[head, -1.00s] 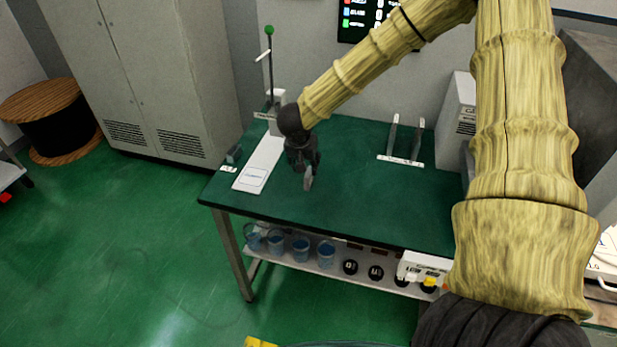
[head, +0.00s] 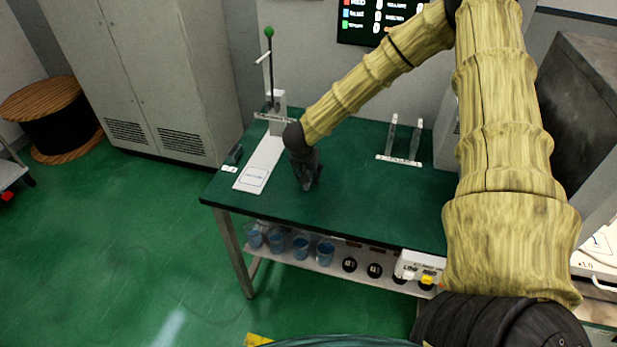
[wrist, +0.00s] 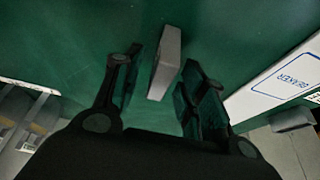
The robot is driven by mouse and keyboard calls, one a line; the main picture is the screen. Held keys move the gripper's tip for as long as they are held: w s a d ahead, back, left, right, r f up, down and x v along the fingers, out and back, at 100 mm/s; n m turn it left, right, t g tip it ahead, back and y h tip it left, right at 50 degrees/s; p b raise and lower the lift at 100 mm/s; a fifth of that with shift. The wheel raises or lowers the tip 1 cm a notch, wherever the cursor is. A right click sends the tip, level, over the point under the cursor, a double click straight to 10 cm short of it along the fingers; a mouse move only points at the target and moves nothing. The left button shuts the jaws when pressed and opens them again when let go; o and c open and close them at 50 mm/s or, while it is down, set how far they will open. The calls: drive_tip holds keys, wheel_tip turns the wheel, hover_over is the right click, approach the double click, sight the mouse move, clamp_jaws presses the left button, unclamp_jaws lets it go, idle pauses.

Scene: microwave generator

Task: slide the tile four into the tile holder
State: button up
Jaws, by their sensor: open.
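My gripper (head: 308,185) is low over the green table, right of the white board. In the wrist view my gripper (wrist: 162,82) is open, with a small upright grey block (wrist: 165,62) between its fingers, apart from both as far as I can see. This block may be the tile; no number on it is visible. In the head view my gripper mostly hides it. A stand with two upright posts on a white labelled base (head: 400,160) is at the back right of the table. I cannot tell whether it is the tile holder.
The white board (head: 256,172) with a tall green-topped post (head: 269,65) is left of my gripper; its label reads BEAKER in the wrist view (wrist: 292,75). Blue beakers (head: 300,246) and black knobs are on the shelf below. The table's (head: 370,205) middle is clear.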

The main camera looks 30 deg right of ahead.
drive_tip(key=shift+f, duration=0.1)
clamp_jaws()
idle(0.5)
